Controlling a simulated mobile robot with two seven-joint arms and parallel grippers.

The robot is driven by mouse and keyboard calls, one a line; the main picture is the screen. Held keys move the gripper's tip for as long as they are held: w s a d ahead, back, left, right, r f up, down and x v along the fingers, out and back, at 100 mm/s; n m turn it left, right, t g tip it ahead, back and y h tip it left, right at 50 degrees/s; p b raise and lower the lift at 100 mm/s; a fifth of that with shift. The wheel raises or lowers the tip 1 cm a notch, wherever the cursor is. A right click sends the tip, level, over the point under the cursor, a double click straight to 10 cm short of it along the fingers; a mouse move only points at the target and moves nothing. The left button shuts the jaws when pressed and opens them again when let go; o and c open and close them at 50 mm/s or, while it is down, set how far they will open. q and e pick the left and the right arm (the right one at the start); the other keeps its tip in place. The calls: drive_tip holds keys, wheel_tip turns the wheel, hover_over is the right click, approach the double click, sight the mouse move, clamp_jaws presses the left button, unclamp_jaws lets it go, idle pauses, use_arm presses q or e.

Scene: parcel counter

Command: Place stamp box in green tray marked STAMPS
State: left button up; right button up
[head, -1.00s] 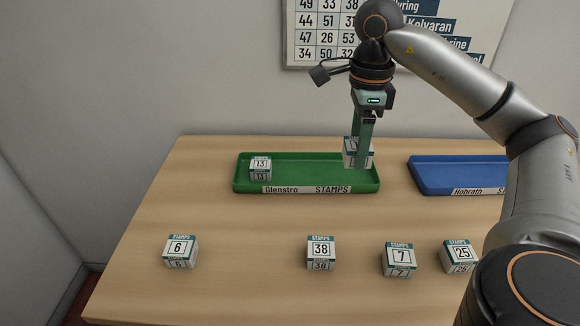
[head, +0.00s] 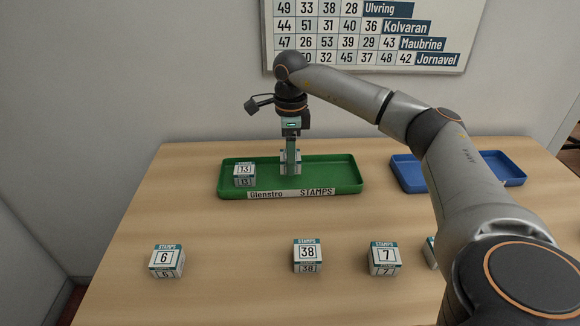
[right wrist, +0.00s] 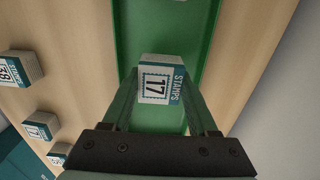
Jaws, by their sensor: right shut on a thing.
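The green tray (head: 335,186) labelled Glenstro STAMPS sits at the back of the table. A stamp box numbered 13 (head: 244,174) stands in its left part. My right gripper (head: 291,166) is over the middle of the tray, shut on a stamp box. In the right wrist view this stamp box (right wrist: 160,82) reads 17 and sits between the fingers, over the green tray floor. I cannot tell whether it touches the floor. In the head view the fingers partly hide it. My left gripper is not in view.
Stamp boxes 6 (head: 166,260), 38 (head: 307,255) and 7 (head: 384,258) stand in a row on the front of the table, with another partly hidden by my right arm. A blue tray (head: 407,176) lies at the right. A number chart (head: 370,35) hangs on the wall.

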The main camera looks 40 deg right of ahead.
drive_tip(key=shift+f, duration=1.6)
drive_tip(key=shift+f, duration=0.2)
drive_tip(key=o, duration=1.4)
wheel_tip(320, 180, up, 12)
drive_tip(key=shift+r+p, duration=0.25)
drive_tip(key=shift+p, duration=0.15)
